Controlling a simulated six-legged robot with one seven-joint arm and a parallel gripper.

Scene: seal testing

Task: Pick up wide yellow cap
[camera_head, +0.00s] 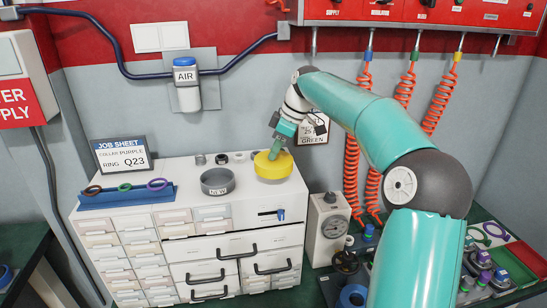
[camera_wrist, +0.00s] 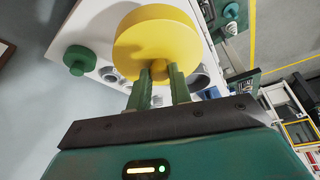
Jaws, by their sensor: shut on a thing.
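The wide yellow cap (camera_head: 273,166) is a broad round disc at the back right of the white drawer cabinet's top. In the wrist view the yellow cap (camera_wrist: 158,38) fills the upper middle, with a small yellow knob facing my gripper. My gripper (camera_head: 281,148) reaches down onto the cap from above. In the wrist view my gripper's two green fingers (camera_wrist: 160,76) are closed on the knob. I cannot tell whether the cap still touches the cabinet top or what lies beneath it.
A grey bowl labelled NEW (camera_head: 217,182) stands left of the cap. Small dark parts (camera_head: 222,158) sit behind it. A blue rack (camera_head: 125,196) with coloured rings and a job sheet (camera_head: 122,156) are at left. Coiled orange hoses (camera_head: 351,175) hang at right. The cabinet's front top is clear.

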